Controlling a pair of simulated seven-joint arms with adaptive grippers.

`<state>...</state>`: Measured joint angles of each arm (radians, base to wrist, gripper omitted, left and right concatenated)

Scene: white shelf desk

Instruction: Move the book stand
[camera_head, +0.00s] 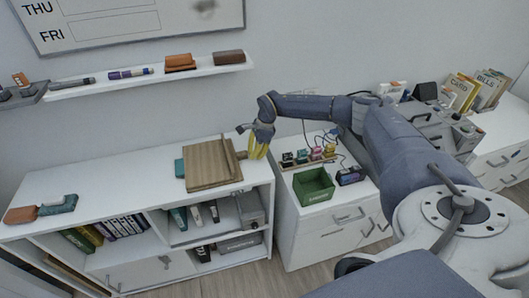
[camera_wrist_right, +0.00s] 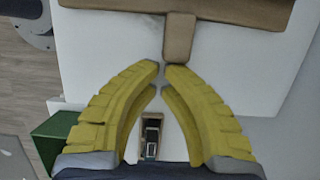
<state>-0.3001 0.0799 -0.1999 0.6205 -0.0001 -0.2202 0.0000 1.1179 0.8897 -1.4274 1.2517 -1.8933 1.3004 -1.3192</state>
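The wooden book stand (camera_head: 207,166) sits on top of the low white shelf, near its right end. It has a flat brown board and a thin upright piece at its right side. My right gripper (camera_head: 258,148), with yellow fingers, is just right of the stand. In the right wrist view, its fingertips (camera_wrist_right: 163,70) are close together with a thin gap. A brown tab (camera_wrist_right: 180,38) of the stand ends right at the tips. I see nothing clearly held between them. My left gripper is not in view.
The white shelf top (camera_head: 125,170) is mostly clear further left. A green box (camera_head: 313,186) and small coloured items stand on the white cabinet at right. A wall ledge (camera_head: 150,77) is above.

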